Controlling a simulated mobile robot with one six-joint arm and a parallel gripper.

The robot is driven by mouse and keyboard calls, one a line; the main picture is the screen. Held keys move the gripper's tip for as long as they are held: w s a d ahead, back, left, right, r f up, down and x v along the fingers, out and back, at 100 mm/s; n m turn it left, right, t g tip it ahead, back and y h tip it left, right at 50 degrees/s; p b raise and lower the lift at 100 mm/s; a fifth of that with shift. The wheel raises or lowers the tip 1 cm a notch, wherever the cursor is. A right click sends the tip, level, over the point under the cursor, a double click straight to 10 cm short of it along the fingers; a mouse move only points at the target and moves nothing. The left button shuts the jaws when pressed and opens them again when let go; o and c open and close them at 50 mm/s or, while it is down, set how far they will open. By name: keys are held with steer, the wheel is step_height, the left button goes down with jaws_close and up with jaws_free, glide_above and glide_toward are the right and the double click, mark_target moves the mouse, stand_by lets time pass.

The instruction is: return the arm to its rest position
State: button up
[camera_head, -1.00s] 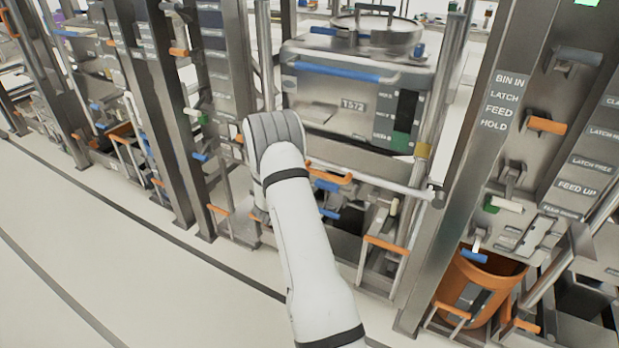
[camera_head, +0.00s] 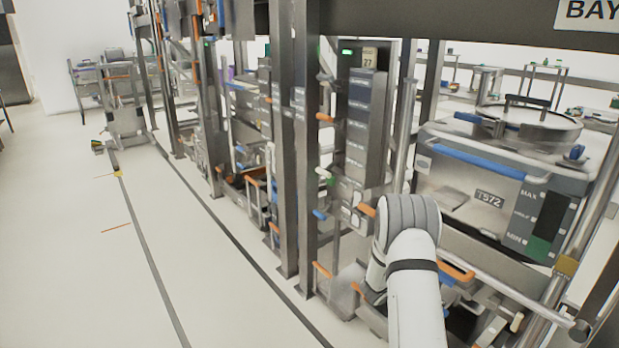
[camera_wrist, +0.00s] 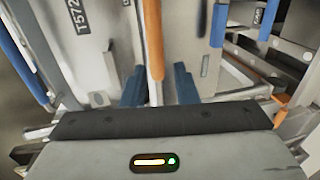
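My white arm (camera_head: 413,290) with its grey joint cap reaches toward the bin bay in the head view; its gripper is hidden there. In the wrist view my gripper (camera_wrist: 160,86) shows two blue fingers standing apart. An orange bar (camera_wrist: 155,40) lies in line with the gap between them; I cannot tell whether it is between the fingertips or beyond them, and no contact is visible. The grey bin unit marked T572 (camera_head: 490,198) stands to the right of the arm, and its label also shows in the wrist view (camera_wrist: 79,16).
Steel posts (camera_head: 305,150) and handles crowd close around the arm. An orange handle (camera_head: 455,271) sits just right of it, and a steel rail (camera_head: 500,285) runs beside it. Open pale floor (camera_head: 80,250) lies to the left.

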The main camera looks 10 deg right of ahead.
steer(key=w+a+r+m+t+y, duration=0.1)
steer(key=w+a+r+t+y, duration=0.2)
steer(key=a+r+y, duration=0.65)
steer(key=s+a+r+y, duration=0.1)
steer(key=s+a+r, duration=0.25)
steer(key=a, duration=0.25)
steer(key=s+a+r+y, duration=0.1)
steer(key=s+a+r, duration=0.1)
steer(key=a+r, duration=0.3)
steer(key=s+a+r+m+g+y+p, duration=0.1)
steer(key=s+a+r+g+y, duration=0.1)
steer(key=s+a, duration=0.45)
steer(key=s+a+r+m+g+y, duration=0.1)
steer(key=s+a+g, duration=0.15)
steer(key=s, duration=0.65)
steer(key=s+a+m+g, duration=0.1)
steer(key=s+m+g, duration=0.1)
steer(key=s, duration=1.5)
steer(key=shift+s+a+r+m+g, duration=0.2)
steer(key=shift+r+m+g, duration=0.15)
steer(key=shift+g, duration=0.3)
steer(key=shift+d+h, duration=0.15)
steer(key=shift+h, duration=0.1)
